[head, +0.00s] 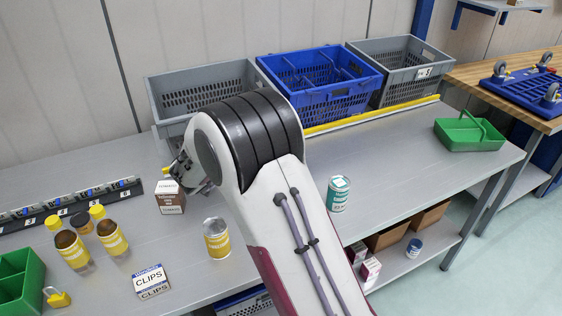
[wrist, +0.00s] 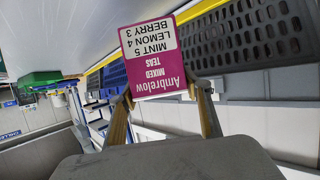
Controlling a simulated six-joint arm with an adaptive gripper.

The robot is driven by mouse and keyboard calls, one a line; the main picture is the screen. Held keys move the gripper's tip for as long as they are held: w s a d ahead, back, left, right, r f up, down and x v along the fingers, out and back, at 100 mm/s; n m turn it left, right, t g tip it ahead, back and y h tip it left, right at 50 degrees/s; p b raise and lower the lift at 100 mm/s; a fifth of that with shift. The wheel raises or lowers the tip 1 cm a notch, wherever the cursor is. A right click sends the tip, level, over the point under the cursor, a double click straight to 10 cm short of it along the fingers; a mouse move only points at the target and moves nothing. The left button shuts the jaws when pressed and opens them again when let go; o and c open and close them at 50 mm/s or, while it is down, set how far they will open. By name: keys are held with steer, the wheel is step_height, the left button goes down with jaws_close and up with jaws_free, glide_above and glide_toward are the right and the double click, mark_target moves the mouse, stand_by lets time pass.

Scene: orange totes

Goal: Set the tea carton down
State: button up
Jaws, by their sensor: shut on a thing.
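The tea carton (wrist: 154,58) is a white and magenta box marked "Ambrelow mixed teas", and it appears upside down in the wrist view. My gripper (wrist: 163,97) is shut on it, with one tan finger at each side of its magenta end. In the head view my gripper (head: 185,172) is partly hidden behind my arm, over the back left of the grey bench (head: 400,165). I cannot make out the tea carton there. Whether the carton touches the bench cannot be told.
A brown and white carton (head: 170,198) stands just below my gripper in the head view. A yellow-labelled can (head: 217,240) and a teal-labelled can (head: 339,194) stand nearer the front. Grey (head: 160,101) and blue (head: 318,103) crates line the back. The bench's right part is mostly clear.

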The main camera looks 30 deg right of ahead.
steer(key=w+d+f+m+g+h, duration=0.2)
steer(key=w+d+f+m, duration=0.15)
steer(key=d, duration=0.55)
steer(key=s+d+r+m+g+h, duration=0.2)
steer(key=d+r+m+g, duration=0.3)
steer(key=d+g, duration=0.3)
steer(key=shift+s+d+m+g+h, duration=0.35)
steer(key=shift+s+d+m, duration=0.4)
steer(key=shift+d, duration=1)
steer(key=shift+w, duration=0.1)
step_height(320, 180, down, 6)
steer(key=shift+f, duration=0.1)
steer(key=shift+f, duration=1.8)
